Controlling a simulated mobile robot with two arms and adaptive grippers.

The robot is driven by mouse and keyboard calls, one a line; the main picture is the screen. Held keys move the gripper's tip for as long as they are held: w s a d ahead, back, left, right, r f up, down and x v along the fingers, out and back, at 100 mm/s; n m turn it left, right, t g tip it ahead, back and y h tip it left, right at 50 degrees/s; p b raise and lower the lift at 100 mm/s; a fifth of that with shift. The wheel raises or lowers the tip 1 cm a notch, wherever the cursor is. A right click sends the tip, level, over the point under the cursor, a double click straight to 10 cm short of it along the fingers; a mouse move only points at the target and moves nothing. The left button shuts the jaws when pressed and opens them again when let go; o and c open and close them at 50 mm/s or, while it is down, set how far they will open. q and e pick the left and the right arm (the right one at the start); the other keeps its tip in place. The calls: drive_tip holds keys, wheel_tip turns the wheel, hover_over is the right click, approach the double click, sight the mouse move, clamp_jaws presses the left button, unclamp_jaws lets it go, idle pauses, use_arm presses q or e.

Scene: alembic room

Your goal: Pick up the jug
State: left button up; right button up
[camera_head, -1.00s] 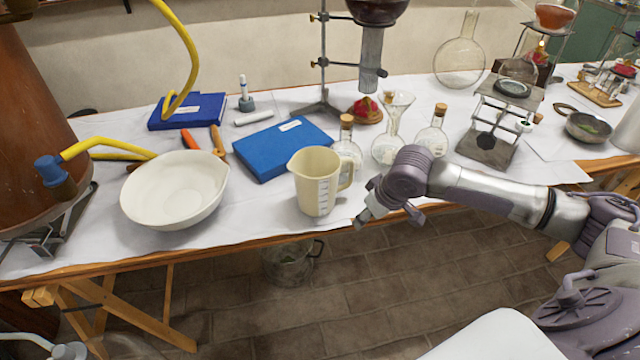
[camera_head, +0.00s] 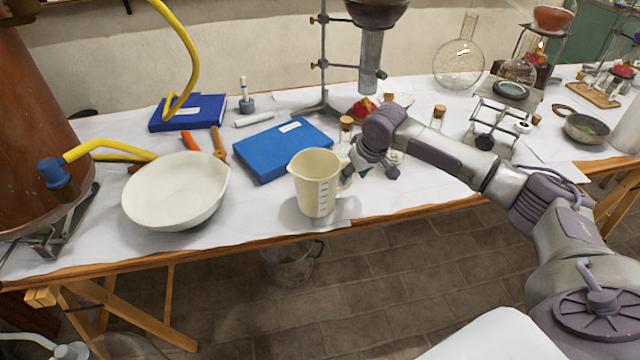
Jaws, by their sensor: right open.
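The jug (camera_head: 315,184) is cream-coloured with measuring marks and a handle on its right side. It stands upright near the front edge of the table (camera_head: 255,222). My right gripper (camera_head: 366,174) is open, just right of the jug at handle height. Its fingers are close to the handle; I cannot tell whether they touch it, as the gripper partly hides that side. At the bottom left corner, part of my left arm (camera_head: 68,350) shows, but its jaws cannot be made out.
A white bowl (camera_head: 172,195) stands left of the jug, and a blue book (camera_head: 270,150) lies behind it. Corked bottles (camera_head: 346,128) stand behind my right gripper, partly hidden by it. A metal stand (camera_head: 323,60) rises behind the book.

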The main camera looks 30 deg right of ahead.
drive_tip(key=shift+w+f, duration=0.5)
drive_tip(key=shift+w, duration=0.35)
clamp_jaws()
